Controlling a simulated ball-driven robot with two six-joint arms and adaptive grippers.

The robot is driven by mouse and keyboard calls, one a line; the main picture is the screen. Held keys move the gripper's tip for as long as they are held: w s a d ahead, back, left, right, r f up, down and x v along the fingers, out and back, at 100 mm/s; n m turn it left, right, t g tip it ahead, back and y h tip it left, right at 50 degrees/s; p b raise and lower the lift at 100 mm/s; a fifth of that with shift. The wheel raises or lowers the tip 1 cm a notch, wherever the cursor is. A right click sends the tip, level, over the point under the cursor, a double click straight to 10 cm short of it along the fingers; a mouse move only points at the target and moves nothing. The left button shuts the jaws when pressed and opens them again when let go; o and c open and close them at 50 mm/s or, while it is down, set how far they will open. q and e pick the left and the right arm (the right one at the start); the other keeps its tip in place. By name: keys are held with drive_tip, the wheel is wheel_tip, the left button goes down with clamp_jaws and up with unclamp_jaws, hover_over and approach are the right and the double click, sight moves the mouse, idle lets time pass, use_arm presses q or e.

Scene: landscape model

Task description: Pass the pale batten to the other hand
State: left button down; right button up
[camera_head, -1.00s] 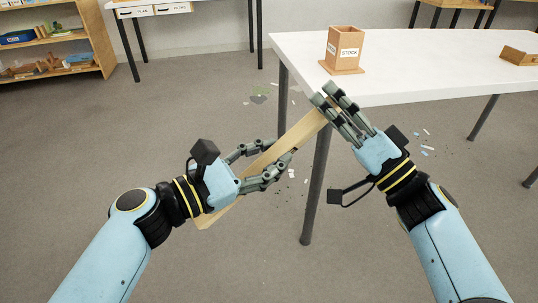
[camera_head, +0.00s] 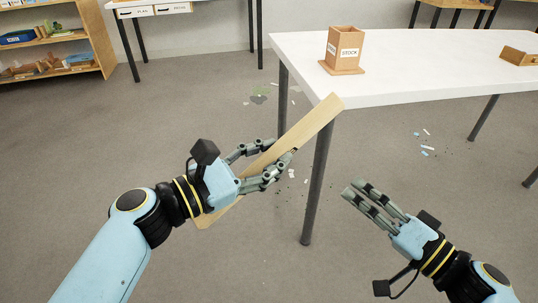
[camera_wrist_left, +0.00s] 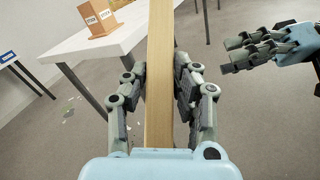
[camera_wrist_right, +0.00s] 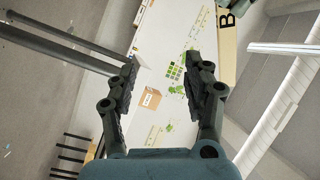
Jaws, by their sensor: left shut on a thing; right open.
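The pale batten (camera_head: 316,117) is a long flat wooden strip, held slanting from lower left to upper right in the head view. My left gripper (camera_head: 276,152) is shut on it around its middle. The left wrist view shows the batten (camera_wrist_left: 159,60) between the two fingers. The batten's upper end is free and overlaps the white table's near corner in the picture. My right gripper (camera_head: 354,190) is open and empty, apart from the batten, below and to the right of its upper end. In the right wrist view nothing is between its fingers (camera_wrist_right: 162,62).
The white table (camera_head: 420,65) is behind; its near leg (camera_head: 317,180) stands between the grippers in the picture. A wooden box labelled STOCK (camera_head: 344,48) stands on it, with a small wooden piece (camera_head: 519,56) at right. A shelf (camera_head: 60,45) stands at far left.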

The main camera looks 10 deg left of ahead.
drive_tip(key=s+d+f+g+h, duration=0.3)
drive_tip(key=s+f, duration=0.3)
drive_tip(key=f, duration=0.4)
drive_tip(key=s+d+f+m+g+h, duration=0.1)
drive_tip(key=s+d+f+g+h, duration=0.25)
drive_tip(key=f, duration=0.65)
drive_tip(key=s+d+f+g+h, duration=0.1)
drive_tip(key=s+d+f+h, duration=0.2)
drive_tip(key=s+f, duration=0.6)
drive_tip(key=s+d+f+n+g+h, duration=0.1)
drive_tip(key=s+d+f, duration=0.2)
drive_tip(key=s, duration=0.6)
drive_tip(key=s+d+f+n+g+h, duration=0.1)
drive_tip(key=s+d+f+n+g, duration=0.1)
drive_tip(key=s, duration=0.7)
drive_tip(key=s+d+f+n+g+h, duration=0.1)
drive_tip(key=s+d+f, duration=0.3)
drive_tip(key=s, duration=0.5)
drive_tip(key=shift+s+d+f+g+h, duration=0.15)
drive_tip(key=shift+d+g+h, duration=0.2)
drive_tip(key=shift+h, duration=0.2)
